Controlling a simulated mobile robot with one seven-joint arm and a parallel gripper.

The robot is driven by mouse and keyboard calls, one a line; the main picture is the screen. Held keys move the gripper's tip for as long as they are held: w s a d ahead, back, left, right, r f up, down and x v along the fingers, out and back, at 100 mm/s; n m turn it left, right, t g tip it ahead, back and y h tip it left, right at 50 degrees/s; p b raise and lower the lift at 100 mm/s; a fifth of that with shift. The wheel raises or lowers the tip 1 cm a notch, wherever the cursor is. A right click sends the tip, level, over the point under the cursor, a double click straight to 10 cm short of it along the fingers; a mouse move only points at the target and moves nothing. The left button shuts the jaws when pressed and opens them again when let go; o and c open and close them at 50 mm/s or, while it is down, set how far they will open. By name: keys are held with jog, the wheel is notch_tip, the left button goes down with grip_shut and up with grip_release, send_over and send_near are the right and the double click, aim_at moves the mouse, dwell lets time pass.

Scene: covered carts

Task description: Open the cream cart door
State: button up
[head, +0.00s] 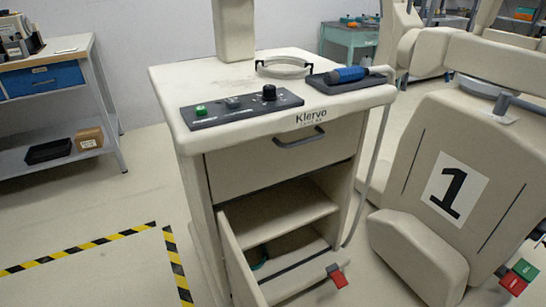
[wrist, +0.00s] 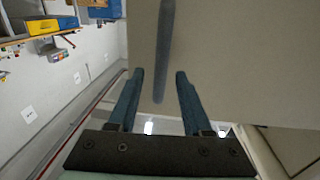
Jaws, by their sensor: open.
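The cream cart (head: 172,84) stands in the middle of the head view. Its lower door (head: 241,262) is swung partly outward on the left side, and the shelf inside shows. Above it is a shut drawer with a dark bar handle (head: 299,138). In the wrist view my gripper (wrist: 160,73) is open. A long dark bar handle (wrist: 166,40) on a cream panel (wrist: 230,60) shows between its two blue-grey fingers, without visible grip. My gripper cannot be made out in the head view.
A control strip (head: 243,107) and a blue-handled tool (head: 346,74) lie on the cart top. A bulky cream unit marked 1 (head: 455,185) stands close on the right. A red pedal (head: 337,278) is low in front. Open floor (head: 100,205) lies left, with striped tape.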

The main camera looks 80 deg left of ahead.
jog(key=s+d, duration=0.1)
jog(key=s, duration=1)
jog(key=shift+s+d, duration=0.25)
jog(key=shift+s, duration=0.1)
